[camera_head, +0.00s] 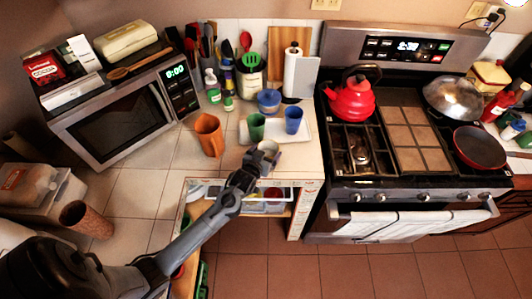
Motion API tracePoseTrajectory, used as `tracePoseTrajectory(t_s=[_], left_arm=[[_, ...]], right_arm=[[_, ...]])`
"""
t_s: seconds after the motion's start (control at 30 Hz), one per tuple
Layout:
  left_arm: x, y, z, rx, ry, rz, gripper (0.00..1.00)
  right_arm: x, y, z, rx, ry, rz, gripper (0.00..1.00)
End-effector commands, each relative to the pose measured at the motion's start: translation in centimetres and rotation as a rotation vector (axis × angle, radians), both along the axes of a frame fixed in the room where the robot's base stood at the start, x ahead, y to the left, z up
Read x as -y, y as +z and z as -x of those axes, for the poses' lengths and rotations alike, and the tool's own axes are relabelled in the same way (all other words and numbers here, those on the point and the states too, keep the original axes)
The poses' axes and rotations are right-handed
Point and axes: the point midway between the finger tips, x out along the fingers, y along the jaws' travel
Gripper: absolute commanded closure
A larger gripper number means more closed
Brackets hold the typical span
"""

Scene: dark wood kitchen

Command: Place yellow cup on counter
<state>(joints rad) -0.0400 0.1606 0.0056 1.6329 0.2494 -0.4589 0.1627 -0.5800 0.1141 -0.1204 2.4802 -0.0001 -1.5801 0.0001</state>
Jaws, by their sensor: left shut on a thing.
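My left gripper (259,158) reaches in from the lower left to the counter's front edge. It is shut on a pale cup (269,148), which looks like the yellow cup. The gripper hides part of the cup. The cup is just in front of the white tray on the tiled counter (182,160). I cannot tell whether the cup touches the counter. My right gripper is not in view.
A green cup (256,127) and a blue cup (293,120) stand on the white tray (304,134). An orange pitcher (209,136) stands left of them. An open drawer or shelf (264,208) lies below the counter edge. The stove with a red kettle (354,97) is at right.

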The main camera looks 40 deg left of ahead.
Motion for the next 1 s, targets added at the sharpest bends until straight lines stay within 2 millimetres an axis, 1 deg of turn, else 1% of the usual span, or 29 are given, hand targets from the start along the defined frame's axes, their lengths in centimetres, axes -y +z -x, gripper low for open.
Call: tracePoseTrajectory(t_s=[0.17, 0.33, 0.37, 0.4, 0.43, 0.67, 0.77, 0.87, 1.0], left_arm=[[0.0, 0.2, -0.1, 0.003, 0.000, 0.000, 0.52], [0.0, -0.2, 0.0, 0.002, 0.000, 0.000, 0.52], [0.0, -0.3, 0.0, 0.000, 0.000, 0.000, 0.09], [0.0, -0.2, 0.0, 0.000, 0.000, 0.000, 0.03], [0.0, -0.2, 0.0, 0.000, 0.000, 0.000, 0.00], [0.0, -0.2, 0.0, 0.000, 0.000, 0.000, 0.00], [0.0, 0.2, 0.0, 0.000, 0.000, 0.000, 0.00], [0.3, 0.4, 0.9, -0.001, -0.001, 0.000, 0.00], [0.9, 1.2, 2.8, -0.001, 0.000, 0.001, 0.00]], right_arm=[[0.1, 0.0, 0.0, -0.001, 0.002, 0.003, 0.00], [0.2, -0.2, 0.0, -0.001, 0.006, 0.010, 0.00], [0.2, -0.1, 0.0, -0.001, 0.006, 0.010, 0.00], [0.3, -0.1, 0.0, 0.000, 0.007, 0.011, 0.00], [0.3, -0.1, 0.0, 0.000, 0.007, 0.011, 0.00], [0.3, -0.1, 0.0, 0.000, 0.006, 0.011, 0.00], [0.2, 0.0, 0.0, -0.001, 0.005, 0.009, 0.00], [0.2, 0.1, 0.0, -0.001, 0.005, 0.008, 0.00], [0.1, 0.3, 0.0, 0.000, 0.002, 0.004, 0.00]])
